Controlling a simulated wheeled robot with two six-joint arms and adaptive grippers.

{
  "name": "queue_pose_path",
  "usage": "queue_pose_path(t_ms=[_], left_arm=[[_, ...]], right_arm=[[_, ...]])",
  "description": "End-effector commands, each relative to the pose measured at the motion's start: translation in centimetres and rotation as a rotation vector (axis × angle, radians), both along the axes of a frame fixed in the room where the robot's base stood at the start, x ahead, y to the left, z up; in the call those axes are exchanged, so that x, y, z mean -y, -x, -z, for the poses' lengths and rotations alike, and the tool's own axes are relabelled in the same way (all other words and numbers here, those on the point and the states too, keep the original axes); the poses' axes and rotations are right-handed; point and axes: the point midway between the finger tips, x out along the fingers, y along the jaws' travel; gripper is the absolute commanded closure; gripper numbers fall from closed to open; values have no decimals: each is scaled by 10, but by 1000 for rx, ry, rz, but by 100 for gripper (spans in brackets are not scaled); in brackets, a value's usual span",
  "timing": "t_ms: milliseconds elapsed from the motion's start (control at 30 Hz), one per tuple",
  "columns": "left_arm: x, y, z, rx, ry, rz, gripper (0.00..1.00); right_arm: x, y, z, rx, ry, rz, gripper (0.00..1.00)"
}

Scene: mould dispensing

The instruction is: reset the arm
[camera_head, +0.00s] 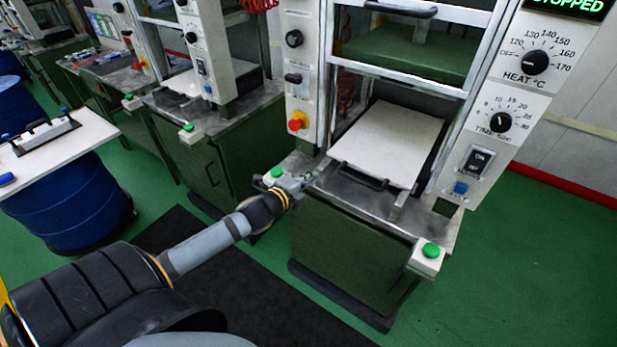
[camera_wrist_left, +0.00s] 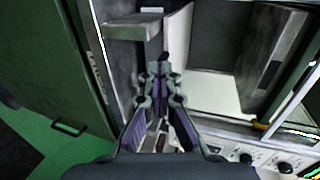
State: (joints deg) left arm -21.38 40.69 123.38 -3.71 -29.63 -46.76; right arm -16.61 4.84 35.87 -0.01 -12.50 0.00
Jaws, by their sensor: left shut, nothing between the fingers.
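My left arm reaches in from the left in the head view, and its gripper (camera_head: 308,180) is at the front left corner of the near press, close to a green button (camera_head: 277,172). In the left wrist view the gripper (camera_wrist_left: 160,72) is shut and empty, its fingertips together. I cannot tell whether it touches the press. My right gripper is in neither view.
The near press has a pale plate (camera_head: 392,143) with a dark handle (camera_head: 357,177) on its bed. Another green button (camera_head: 431,250) is at its front right. A blue drum (camera_head: 75,212) stands left under a white board (camera_head: 60,150). Green floor at right is clear.

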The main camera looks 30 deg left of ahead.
Motion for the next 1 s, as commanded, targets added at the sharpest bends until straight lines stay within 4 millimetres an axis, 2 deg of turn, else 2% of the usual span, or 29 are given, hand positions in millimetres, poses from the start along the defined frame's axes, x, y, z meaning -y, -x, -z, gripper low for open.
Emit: queue_pose_path(t_ms=[67,133,400,567,667,800,1000], left_arm=[[1,6,-3,-1,-1,3,100],[1,8,-4,0,2,4,100],[1,9,-4,1,4,3,100],[1,14,2,-22,46,-33,100],[2,34,25,-120,216,-181,100],[12,85,66,-317,529,-482,100],[38,157,100,-547,844,-846,100]], right_arm=[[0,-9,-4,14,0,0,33],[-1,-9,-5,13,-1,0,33],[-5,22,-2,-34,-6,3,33],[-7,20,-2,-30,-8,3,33],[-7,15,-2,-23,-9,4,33],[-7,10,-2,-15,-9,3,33],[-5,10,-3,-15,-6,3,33]])
